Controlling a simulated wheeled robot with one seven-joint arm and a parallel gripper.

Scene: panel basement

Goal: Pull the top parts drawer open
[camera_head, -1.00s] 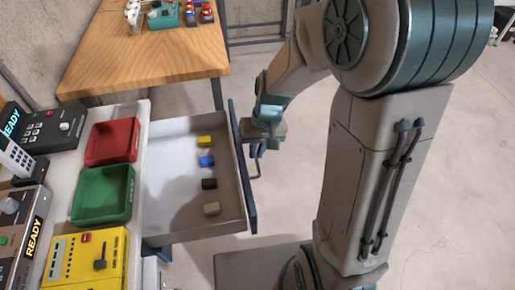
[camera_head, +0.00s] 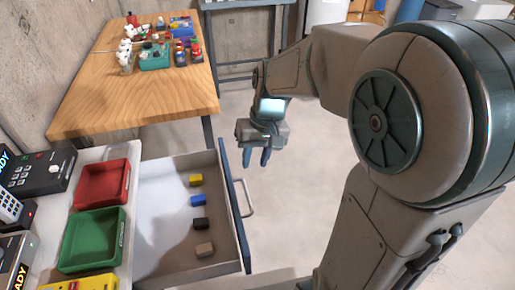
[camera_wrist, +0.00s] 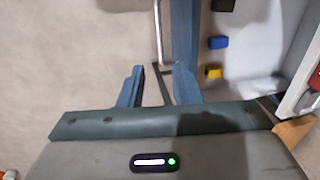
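The top parts drawer (camera_head: 160,190) is pulled well out, with its blue front panel (camera_head: 234,205) to the right. Yellow, blue, black and tan blocks lie in a row inside it. Its metal handle (camera_head: 248,198) is on the outer face, and it also shows in the wrist view (camera_wrist: 158,35). My gripper (camera_head: 257,158) is open and empty, fingers pointing down, beyond the handle and apart from it in the head view. In the wrist view my two fingers (camera_wrist: 160,88) are spread, with the handle's end near the gap between them.
A red tray (camera_head: 103,184) and a green tray (camera_head: 92,240) sit on the cabinet top left of the drawer, beside control boxes (camera_head: 35,170). A wooden table (camera_head: 150,95) with small parts stands behind. The floor right of the drawer is clear.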

